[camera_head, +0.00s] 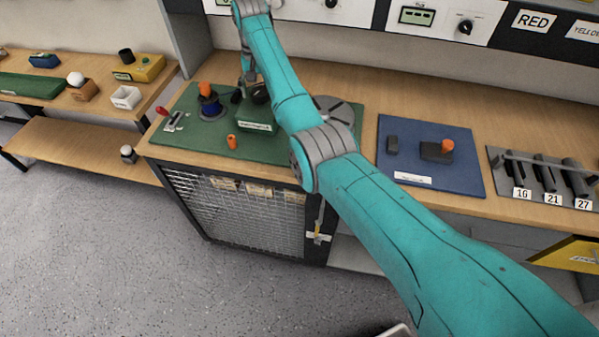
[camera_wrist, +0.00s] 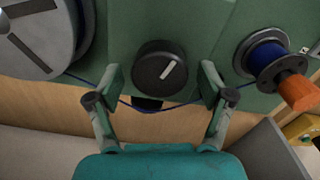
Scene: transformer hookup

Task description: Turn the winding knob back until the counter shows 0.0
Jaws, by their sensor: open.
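The winding knob (camera_wrist: 160,68) is round and black with a white pointer line, tilted toward the upper right in the wrist view. In the head view, it shows as a dark round shape (camera_head: 260,94) on the green station, partly behind my arm. My gripper (camera_wrist: 161,82) is open, with one finger on each side of the knob and visible gaps between. My gripper also shows in the head view (camera_head: 247,84), small and partly hidden. I cannot make out a counter reading; a dark part (camera_wrist: 149,104) sits just beyond the knob, its face not visible.
A blue spool (camera_wrist: 267,54) with an orange handle (camera_wrist: 298,91) stands right of the knob in the wrist view, and a grey drum (camera_wrist: 38,38) left. A thin blue wire (camera_wrist: 130,103) passes between them, near my fingers. A blue board (camera_head: 430,185) lies farther right on the bench.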

